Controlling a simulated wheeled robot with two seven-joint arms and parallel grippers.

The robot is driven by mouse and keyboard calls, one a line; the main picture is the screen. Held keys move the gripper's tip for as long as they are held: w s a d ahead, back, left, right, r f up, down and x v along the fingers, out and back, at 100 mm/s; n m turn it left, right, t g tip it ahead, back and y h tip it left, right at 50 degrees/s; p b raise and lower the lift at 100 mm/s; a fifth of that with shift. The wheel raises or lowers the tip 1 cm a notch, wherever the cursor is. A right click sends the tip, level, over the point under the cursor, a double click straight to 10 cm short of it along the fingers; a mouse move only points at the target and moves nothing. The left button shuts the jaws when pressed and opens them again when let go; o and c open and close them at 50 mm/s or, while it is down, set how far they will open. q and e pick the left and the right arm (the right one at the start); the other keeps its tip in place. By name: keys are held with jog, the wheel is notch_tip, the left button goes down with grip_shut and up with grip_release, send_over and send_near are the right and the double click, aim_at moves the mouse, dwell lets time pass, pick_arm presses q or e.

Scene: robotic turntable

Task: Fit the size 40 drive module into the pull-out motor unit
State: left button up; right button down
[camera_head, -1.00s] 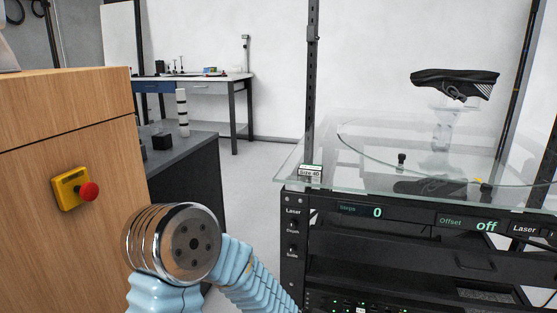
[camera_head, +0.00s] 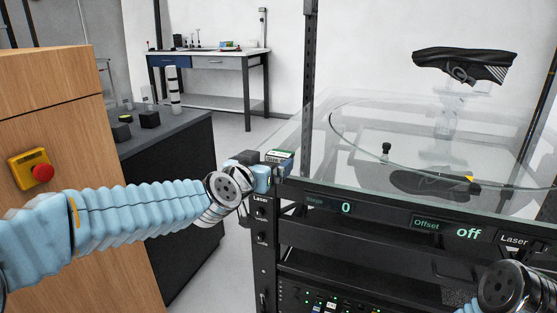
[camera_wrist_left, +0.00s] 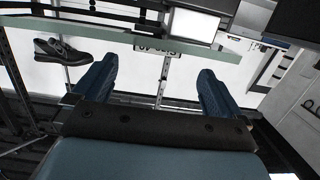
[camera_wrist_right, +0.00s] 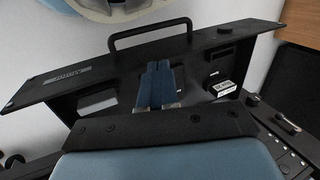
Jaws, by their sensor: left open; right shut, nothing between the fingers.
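The size 40 drive module (camera_head: 278,156) is a small dark block with a white and green "Size 40" label on the left front corner of the glass top. My left gripper (camera_head: 264,176) is right at it. In the left wrist view the fingers (camera_wrist_left: 155,82) are spread wide, with a label (camera_wrist_left: 159,46) between and beyond them; no grip shows. What seems to be the pull-out motor unit (camera_wrist_right: 115,72) is a black panel with a bar handle and recesses in the right wrist view. My right gripper (camera_wrist_right: 157,82) is shut and empty in front of it.
The glass top (camera_head: 335,165) carries a black shoe (camera_head: 462,65) on a clear stand. A white-labelled block (camera_wrist_right: 221,89) shows on the black panel. A wooden cabinet (camera_head: 60,120) with a red button (camera_head: 43,172) and a dark bench (camera_head: 170,150) stand left.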

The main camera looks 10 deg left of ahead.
aim_at(277, 156)
pick_arm(q)
jog(key=x, duration=0.6)
jog(key=shift+w+d, duration=0.15)
jog(key=shift+d, duration=0.1)
jog(key=shift+r, duration=0.1)
jog(key=c, duration=1.1)
jog(key=shift+r, duration=0.15)
